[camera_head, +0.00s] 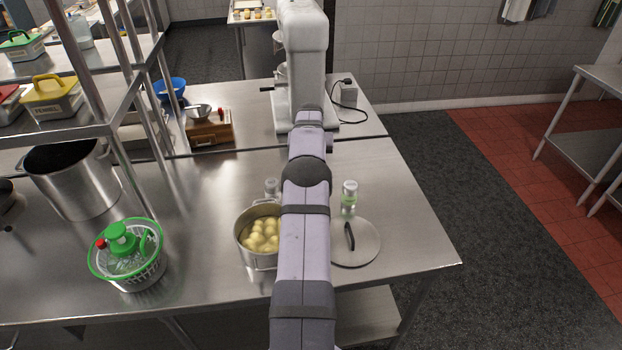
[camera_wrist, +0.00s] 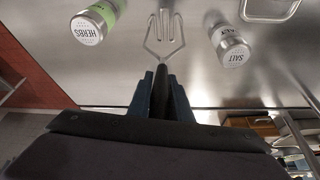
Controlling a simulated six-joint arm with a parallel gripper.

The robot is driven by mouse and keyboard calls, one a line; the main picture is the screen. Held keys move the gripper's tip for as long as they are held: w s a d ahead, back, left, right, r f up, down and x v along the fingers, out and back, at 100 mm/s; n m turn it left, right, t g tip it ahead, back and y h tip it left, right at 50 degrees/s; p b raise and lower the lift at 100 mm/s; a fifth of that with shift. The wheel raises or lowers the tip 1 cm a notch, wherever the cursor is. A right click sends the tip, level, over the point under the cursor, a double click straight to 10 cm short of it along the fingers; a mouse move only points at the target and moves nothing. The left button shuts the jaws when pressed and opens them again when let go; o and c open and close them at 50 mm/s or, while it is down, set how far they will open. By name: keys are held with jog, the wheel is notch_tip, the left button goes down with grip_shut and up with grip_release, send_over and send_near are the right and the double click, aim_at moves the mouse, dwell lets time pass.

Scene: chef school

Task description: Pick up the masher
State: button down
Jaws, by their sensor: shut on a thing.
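The masher (camera_wrist: 163,38) shows in the wrist view, with a wire head pointing away from me and a dark handle. My gripper (camera_wrist: 162,90) is shut on its handle, with a dark finger on each side. I cannot tell whether the masher touches the counter or is lifted clear. In the head view, my arm hides the masher and my fingertips.
A herbs shaker (camera_wrist: 92,24) and a salt shaker (camera_wrist: 231,47) flank the masher. On the steel counter (camera_head: 210,245) stand a pot of potatoes (camera_head: 243,243), a lid (camera_head: 368,245), a green basket (camera_head: 148,276) and a large pot (camera_head: 72,190). A white mixer (camera_head: 305,55) stands behind.

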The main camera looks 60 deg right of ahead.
jog(key=shift+r, duration=0.15)
notch_tip(320, 180, up, 10)
jog(key=shift+b, duration=0.35)
jog(key=shift+a, duration=0.1)
jog(key=shift+w+a+r+b, duration=0.15)
jog(key=shift+a+b, duration=0.2)
jog(key=shift+b, duration=0.2)
jog(key=s+a+r+n+t+y+b, duration=0.1)
jog(key=a+n+b, duration=0.3)
jog(key=a, duration=0.7)
jog(key=s+a+r+n+t+y+b, duration=0.1)
jog(key=a+r+n+b, duration=0.3)
jog(key=a+b, duration=0.4)
jog(key=a+t+y, duration=0.1)
jog(key=a, duration=0.2)
jog(key=shift+s+a+n+t, duration=0.4)
jog(key=shift+f+b, duration=0.1)
jog(key=shift+b, duration=0.25)
